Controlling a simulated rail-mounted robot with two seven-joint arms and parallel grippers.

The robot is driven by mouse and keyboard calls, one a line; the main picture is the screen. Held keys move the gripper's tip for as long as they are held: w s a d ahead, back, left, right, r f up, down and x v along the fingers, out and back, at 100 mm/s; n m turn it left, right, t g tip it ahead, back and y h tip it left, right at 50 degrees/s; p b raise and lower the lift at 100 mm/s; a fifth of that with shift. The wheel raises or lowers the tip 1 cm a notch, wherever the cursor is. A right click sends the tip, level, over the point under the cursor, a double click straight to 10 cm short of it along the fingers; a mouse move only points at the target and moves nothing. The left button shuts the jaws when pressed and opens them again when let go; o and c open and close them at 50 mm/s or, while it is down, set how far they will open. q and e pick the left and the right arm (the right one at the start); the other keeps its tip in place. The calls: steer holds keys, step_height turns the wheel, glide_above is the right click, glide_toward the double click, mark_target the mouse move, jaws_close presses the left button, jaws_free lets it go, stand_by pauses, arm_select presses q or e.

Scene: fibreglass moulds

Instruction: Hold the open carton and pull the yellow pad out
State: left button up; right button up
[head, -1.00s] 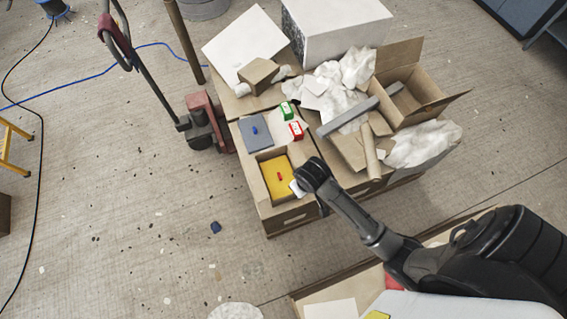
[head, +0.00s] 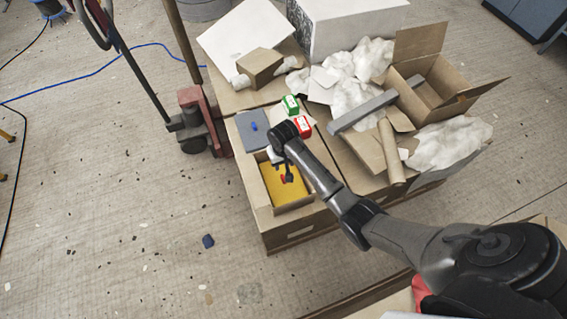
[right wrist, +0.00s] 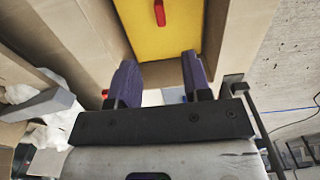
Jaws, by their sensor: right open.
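The yellow pad (head: 294,192) lies inside an open carton (head: 284,240) in the middle of the head view. A small red handle (head: 287,179) is on top of it. In the right wrist view the yellow pad (right wrist: 170,38) and red handle (right wrist: 159,12) show beyond the fingertips, between tan carton walls (right wrist: 240,38). My right gripper (head: 284,170) is over the carton, near the red handle. In the right wrist view my right gripper (right wrist: 158,75) is open, with nothing between its two purple-grey fingers. My left gripper is not in view.
A grey bar (head: 362,110), a cardboard tube (head: 391,150) and white crumpled wrapping (head: 445,142) lie to the right. The floor at left is mostly clear.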

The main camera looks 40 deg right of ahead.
mark_target(283, 177)
step_height(283, 177, down, 13)
steer(key=b, duration=0.5)
steer(key=shift+r, duration=0.1)
steer(key=shift+c, duration=0.2)
jaws_close()
stand_by(0.9)
jaws_free()
stand_by(0.3)
step_height(283, 177, up, 14)
steer(key=p, duration=0.5)
steer(key=shift+p, duration=0.4)
